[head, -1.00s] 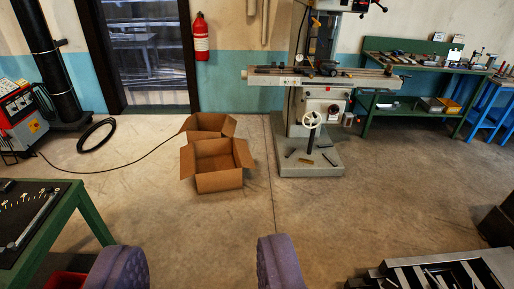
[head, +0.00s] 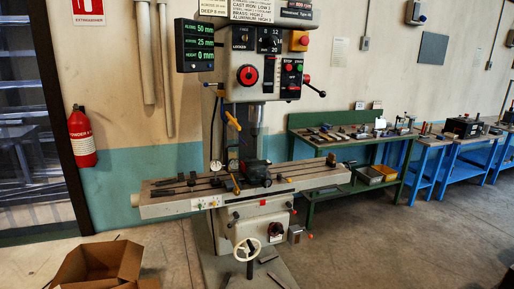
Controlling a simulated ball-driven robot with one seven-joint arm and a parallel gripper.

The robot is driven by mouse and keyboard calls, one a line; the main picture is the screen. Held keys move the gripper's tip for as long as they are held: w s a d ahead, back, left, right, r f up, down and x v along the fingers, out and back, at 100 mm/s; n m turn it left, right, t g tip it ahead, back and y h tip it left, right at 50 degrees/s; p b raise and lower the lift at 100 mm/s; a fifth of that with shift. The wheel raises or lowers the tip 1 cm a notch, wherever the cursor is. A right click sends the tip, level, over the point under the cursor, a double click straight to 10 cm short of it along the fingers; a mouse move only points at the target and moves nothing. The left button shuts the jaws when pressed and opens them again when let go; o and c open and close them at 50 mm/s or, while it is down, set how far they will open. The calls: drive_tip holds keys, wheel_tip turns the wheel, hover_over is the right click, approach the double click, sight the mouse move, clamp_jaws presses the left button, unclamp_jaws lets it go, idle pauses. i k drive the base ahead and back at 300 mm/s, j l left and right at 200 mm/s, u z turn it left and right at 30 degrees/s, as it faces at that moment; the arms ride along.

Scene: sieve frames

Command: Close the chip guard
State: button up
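A milling machine (head: 268,110) stands in the middle of the head view, against the far wall. Its long work table (head: 165,207) carries a dark vise (head: 256,174) and several small tools. A yellow handle (head: 233,121) shows at the left below the machine's head. A greyish see-through panel (head: 250,146) seems to hang beside it, above the vise; I cannot tell for sure that this is the chip guard, or how far open it is. My gripper is out of view and touches nothing that I can see.
An open cardboard box (head: 98,268) lies on the floor at the bottom left. A red fire extinguisher (head: 81,137) hangs left of the machine. A green workbench (head: 349,142) and blue benches (head: 466,150) line the wall at right. The floor (head: 400,245) at right is clear.

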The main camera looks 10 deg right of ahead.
sight(231, 166)
drive_tip(key=i, duration=0.3)
drive_tip(key=i+j, duration=0.2)
drive_tip(key=i, duration=0.25)
drive_tip(key=i+j+z, duration=0.1)
drive_tip(key=i, duration=0.4)
drive_tip(key=i+j, duration=0.3)
drive_tip(key=i, duration=0.15)
drive_tip(key=i+j+z, duration=0.1)
drive_tip(key=i+j, duration=0.15)
drive_tip(key=i, duration=0.25)
drive_tip(key=i+j, duration=0.25)
drive_tip(key=i, duration=0.2)
